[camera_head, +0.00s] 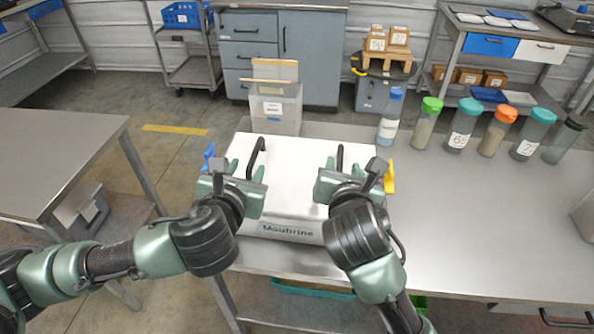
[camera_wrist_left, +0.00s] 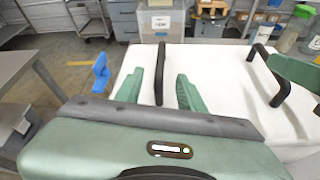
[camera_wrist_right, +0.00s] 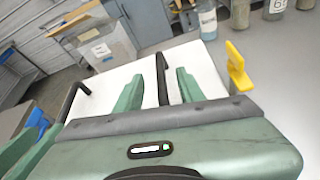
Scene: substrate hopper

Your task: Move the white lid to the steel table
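The white lid (camera_head: 295,195) sits on the box labelled "Moubrine" (camera_head: 290,231), which stands on the left end of a steel table (camera_head: 460,225). The lid has two black bar handles, a left one (camera_head: 256,157) and a right one (camera_head: 340,158). My left gripper (camera_wrist_left: 160,88) is open, its green fingers on either side of the left handle with gaps visible. My right gripper (camera_wrist_right: 161,88) is open, its fingers on either side of the right handle. A blue latch (camera_head: 208,157) and a yellow latch (camera_head: 389,178) stick out at the box's sides.
Another steel table (camera_head: 60,150) stands at the left, its top bare. Several capped bottles, one with an orange cap (camera_head: 497,130), line the back of the right table. A clear labelled bin (camera_head: 276,108) stands behind the box. The right table's middle is free.

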